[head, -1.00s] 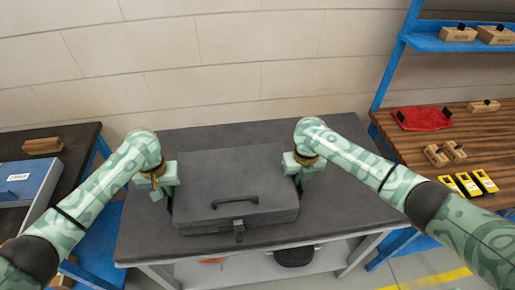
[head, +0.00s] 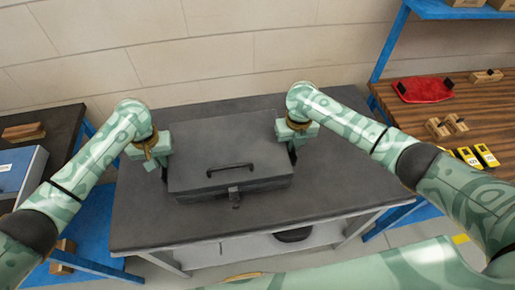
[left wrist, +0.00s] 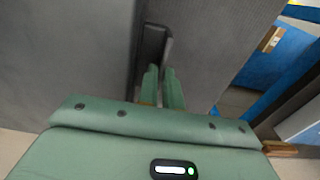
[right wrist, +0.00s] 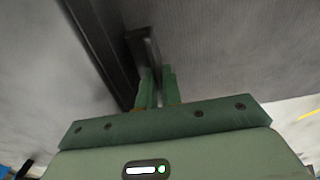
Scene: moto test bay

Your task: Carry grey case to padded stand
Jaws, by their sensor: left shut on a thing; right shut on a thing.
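The grey case (head: 225,162), closed, with a black handle and a latch on its front, is over the dark-topped table (head: 140,222). My left gripper (head: 162,166) is shut on the bracket-like handle at its left side; the left wrist view shows the fingers on this dark handle (left wrist: 152,45). My right gripper (head: 291,148) is shut on the matching handle at its right side, which shows in the right wrist view (right wrist: 141,45). The case looks about level. I cannot tell whether it touches the tabletop. I cannot make out a padded stand.
A blue-grey box (head: 18,172) and a wooden block (head: 23,131) sit on the left bench. A plain wall stands behind. The tabletop's front strip is bare.

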